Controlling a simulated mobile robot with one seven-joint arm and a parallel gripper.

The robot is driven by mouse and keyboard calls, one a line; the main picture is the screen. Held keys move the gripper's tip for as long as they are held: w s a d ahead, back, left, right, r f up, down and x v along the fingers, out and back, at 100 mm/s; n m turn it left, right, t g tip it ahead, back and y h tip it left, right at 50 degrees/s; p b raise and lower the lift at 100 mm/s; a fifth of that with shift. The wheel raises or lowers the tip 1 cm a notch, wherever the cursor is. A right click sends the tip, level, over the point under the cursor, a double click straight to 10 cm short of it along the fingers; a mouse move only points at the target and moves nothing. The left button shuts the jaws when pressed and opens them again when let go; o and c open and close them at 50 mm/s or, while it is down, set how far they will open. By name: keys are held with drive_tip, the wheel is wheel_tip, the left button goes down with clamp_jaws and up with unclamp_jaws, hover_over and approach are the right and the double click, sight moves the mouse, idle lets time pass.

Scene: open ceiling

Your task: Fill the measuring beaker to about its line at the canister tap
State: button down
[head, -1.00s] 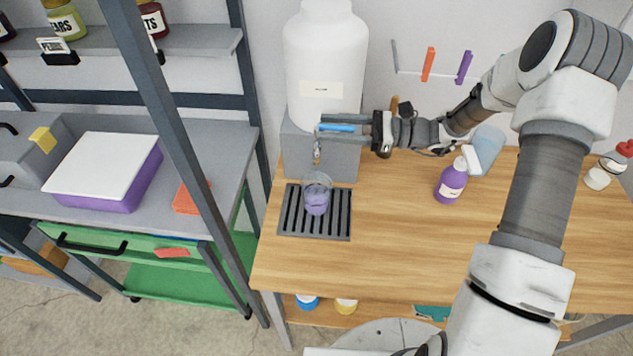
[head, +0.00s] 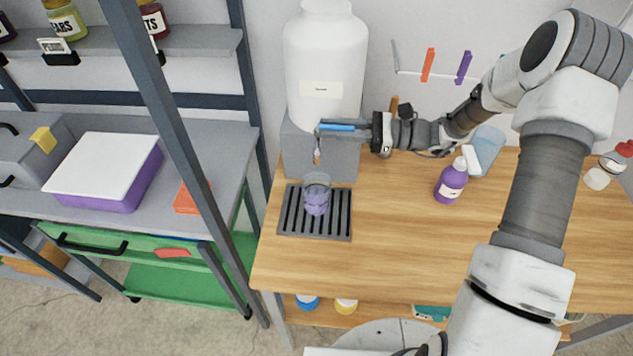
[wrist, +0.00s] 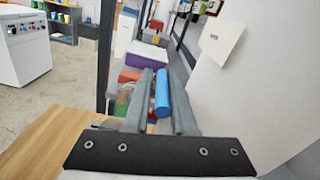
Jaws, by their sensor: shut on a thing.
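The measuring beaker (head: 317,196) stands upright on a dark slatted drip tray (head: 286,222), below the tap. It is clear and holds purple liquid; its line is too small to make out. The white canister (head: 326,60) stands on a grey block behind it. My gripper (head: 338,128) is in front of the canister, shut on the blue tap handle (head: 336,127). The handle also shows between the fingers in the wrist view (wrist: 162,93). The small tap spout (head: 317,153) hangs above the beaker's mouth. I cannot tell whether liquid is running.
A purple bottle (head: 450,182) and a pale blue container (head: 486,150) stand to the right on the wooden table (head: 400,240). A shelf rack with a dark post (head: 170,120) stands close on the left. The table's front middle is clear.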

drive_tip(key=shift+r+m+t, duration=0.1)
drive_tip(key=shift+m+t, duration=1)
drive_tip(key=shift+t, duration=0.6)
drive_tip(key=shift+n+g, duration=0.3)
idle(5.2)
drive_tip(key=shift+w+n+g, duration=0.2)
drive_tip(key=shift+n+g, duration=0.4)
drive_tip(key=shift+g, duration=0.4)
drive_tip(key=shift+w+n+g, duration=0.2)
drive_tip(key=shift+n+g, duration=0.4)
drive_tip(key=shift+g, duration=0.4)
